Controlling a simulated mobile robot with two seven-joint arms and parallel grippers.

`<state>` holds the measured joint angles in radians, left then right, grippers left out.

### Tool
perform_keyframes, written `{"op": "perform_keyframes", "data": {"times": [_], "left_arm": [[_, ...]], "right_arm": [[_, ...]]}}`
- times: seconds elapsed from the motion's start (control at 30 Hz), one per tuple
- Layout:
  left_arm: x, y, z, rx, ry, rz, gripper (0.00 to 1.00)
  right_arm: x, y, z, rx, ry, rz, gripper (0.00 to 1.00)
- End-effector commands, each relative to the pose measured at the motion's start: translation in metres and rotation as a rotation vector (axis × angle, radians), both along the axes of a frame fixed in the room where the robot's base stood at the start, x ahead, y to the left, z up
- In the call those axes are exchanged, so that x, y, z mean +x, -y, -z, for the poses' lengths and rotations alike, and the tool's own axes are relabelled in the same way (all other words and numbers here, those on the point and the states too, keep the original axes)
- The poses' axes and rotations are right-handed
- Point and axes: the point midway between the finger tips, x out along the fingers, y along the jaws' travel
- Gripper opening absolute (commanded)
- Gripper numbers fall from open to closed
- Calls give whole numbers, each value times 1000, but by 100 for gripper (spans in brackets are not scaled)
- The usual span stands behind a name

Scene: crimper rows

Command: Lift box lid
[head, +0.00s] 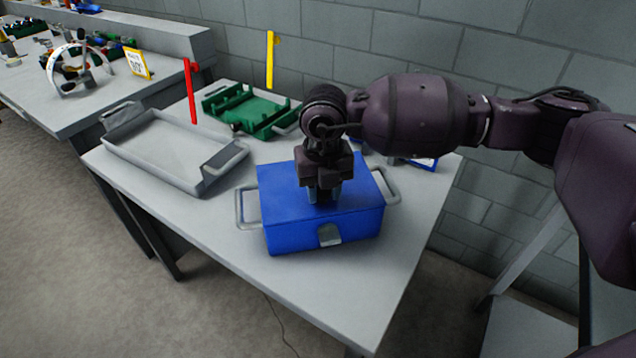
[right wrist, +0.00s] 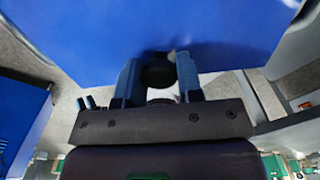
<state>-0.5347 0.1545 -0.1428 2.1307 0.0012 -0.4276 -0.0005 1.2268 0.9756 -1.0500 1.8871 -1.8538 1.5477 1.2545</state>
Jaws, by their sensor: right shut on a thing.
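The blue box (head: 288,237) stands on the grey table, with a grey handle on each side and a grey latch on its front. Its blue lid (head: 280,188) lies on top and looks level; I see no clear gap under it. My right gripper (head: 323,194) points down at the middle of the lid. In the right wrist view its two fingers (right wrist: 159,75) are on either side of a dark round knob (right wrist: 157,70) on the blue lid (right wrist: 100,30), and they are shut on it. My left gripper is not in view.
A grey metal tray (head: 155,150) is on the table at left, and a green tray (head: 262,113) is behind the box. A red post (head: 190,92) and a yellow post (head: 270,60) stand near them. The table's front (head: 290,302) is clear. A block wall is behind.

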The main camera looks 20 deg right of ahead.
Motion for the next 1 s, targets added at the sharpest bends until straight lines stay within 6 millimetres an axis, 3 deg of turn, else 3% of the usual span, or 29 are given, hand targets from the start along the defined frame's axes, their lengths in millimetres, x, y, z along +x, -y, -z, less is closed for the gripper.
{"op": "perform_keyframes", "data": {"times": [1.0], "left_arm": [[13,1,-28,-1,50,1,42]], "right_arm": [[24,3,-50,-1,5,1,23]]}}
